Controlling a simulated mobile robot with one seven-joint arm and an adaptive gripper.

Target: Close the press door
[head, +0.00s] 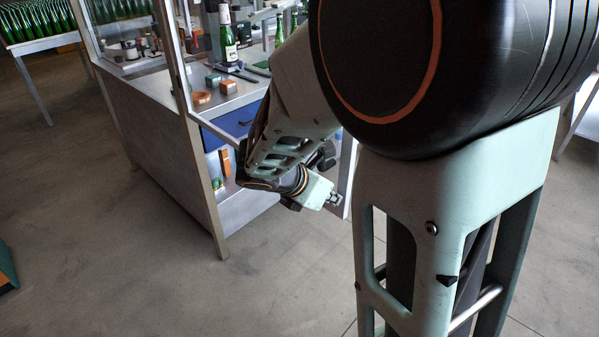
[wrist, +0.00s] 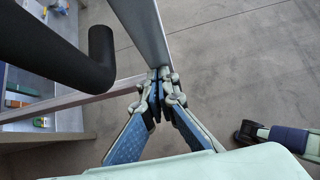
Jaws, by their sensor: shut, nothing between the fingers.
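The press door (wrist: 148,35) stands swung open. In the wrist view its grey upright edge and lower rail (wrist: 80,101) meet at a corner by my fingertips. In the head view a pale upright strip of the door (head: 347,172) shows beside my gripper, and my arm hides much of the rest. A thick black bent bar (wrist: 102,60), apparently the door handle, is at upper left in the wrist view. My gripper (wrist: 160,80) is shut and empty, its fingertips at or very near the door's corner; contact cannot be told. It also shows in the head view (head: 335,200).
The metal press bench (head: 150,130) stands at left, with a labelled green bottle (head: 228,38), small blocks (head: 228,87) and a blue drawer or bin (head: 236,122). A rack of green bottles (head: 40,25) is at far left. The floor (head: 290,285) in front is clear.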

